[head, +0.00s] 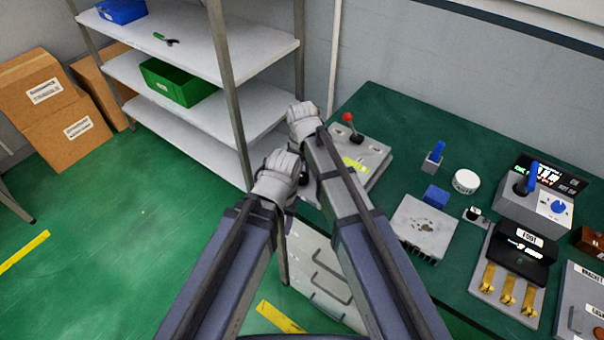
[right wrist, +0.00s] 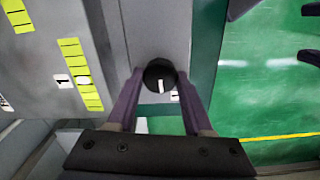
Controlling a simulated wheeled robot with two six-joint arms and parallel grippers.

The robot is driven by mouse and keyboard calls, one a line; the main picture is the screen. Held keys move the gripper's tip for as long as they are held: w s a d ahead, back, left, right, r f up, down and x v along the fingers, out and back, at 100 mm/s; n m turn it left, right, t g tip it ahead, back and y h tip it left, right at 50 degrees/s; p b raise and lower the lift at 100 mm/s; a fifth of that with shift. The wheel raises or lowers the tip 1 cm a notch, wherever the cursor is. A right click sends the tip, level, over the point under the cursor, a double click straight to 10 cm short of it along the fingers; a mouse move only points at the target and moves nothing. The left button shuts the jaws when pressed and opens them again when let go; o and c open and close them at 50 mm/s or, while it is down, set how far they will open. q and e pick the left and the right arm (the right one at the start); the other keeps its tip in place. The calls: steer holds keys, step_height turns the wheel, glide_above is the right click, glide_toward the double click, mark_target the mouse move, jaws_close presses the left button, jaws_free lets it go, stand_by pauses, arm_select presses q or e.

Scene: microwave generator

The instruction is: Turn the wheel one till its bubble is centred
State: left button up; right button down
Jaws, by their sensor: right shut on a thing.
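Wheel one, a black knob with a white pointer mark (right wrist: 160,78), sits between the two purple fingers of my right gripper (right wrist: 160,70) in the right wrist view. The gripper is shut on it. A label, partly covered, lies just below the knob. A yellow-green vial with a round bubble (right wrist: 84,79) stands left of it, beside a "1" label; the bubble looks near the vial's middle. In the head view, the grey levelling device (head: 375,158) is partly behind my right arm.
A second vial (right wrist: 17,15) shows at the upper left of the wrist view. A red-topped lever (head: 347,117) stands on the device. The green table (head: 400,108) also holds a finned grey block (head: 420,226) and a black-and-grey unit (head: 535,200). Shelves (head: 190,35) stand at left.

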mark_target(302, 176)
steer(key=shift+n, duration=0.5)
steer(key=shift+c, duration=1.5)
jaws_free()
steer(key=shift+r, duration=0.15)
step_height(302, 176, up, 8)
steer(key=p, duration=0.8)
steer(key=shift+f, duration=0.2)
steer(key=shift+f, duration=0.1)
